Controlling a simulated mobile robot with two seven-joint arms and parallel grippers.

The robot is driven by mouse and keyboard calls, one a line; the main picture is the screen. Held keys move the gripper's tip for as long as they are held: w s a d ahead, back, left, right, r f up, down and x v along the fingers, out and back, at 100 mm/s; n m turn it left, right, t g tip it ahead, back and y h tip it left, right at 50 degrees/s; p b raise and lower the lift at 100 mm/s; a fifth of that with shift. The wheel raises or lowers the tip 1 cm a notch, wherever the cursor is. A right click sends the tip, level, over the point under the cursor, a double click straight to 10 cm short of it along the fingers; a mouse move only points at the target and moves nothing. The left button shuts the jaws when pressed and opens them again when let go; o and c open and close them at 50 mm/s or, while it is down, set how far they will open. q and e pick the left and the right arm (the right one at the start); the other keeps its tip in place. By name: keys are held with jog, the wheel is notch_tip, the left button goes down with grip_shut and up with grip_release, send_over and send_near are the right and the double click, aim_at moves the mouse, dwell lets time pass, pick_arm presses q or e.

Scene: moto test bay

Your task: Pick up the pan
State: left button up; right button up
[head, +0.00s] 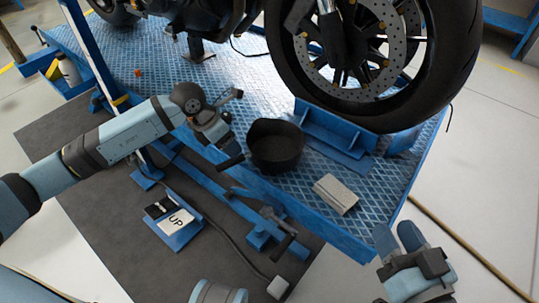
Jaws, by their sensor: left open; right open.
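The pan (275,147) is black and round with high walls. It stands upright on the blue diamond-plate platform, near its front edge, in front of the wheel. My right gripper (398,237) is open and empty at the lower right, beyond the platform corner and well away from the pan.
The blue platform (350,220) carries a motorcycle wheel (375,60) in a blue chock (335,135) close behind the pan. A grey block (335,194) lies right of the pan. A pedal marked UP (176,224) sits on the dark mat below. Clear floor lies at the right.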

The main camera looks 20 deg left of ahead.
pick_arm(q)
jog(key=shift+w+d+f, duration=0.1)
jog(key=shift+d+f, duration=0.1)
jog(key=shift+f, duration=0.3)
jog(key=b+x, duration=0.3)
jog(key=x, duration=0.1)
jog(key=shift+w+f, duration=0.2)
jog(key=shift+f, duration=0.2)
pick_arm(e)
jog(key=shift+w+d+f+n, duration=0.15)
jog(key=shift+f+n, duration=0.15)
jog(key=shift+f, duration=0.3)
jog(key=shift+w+f+n, duration=0.15)
jog(key=shift+f+n, duration=0.15)
jog(key=shift+f, duration=0.25)
pick_arm(q)
grip_shut()
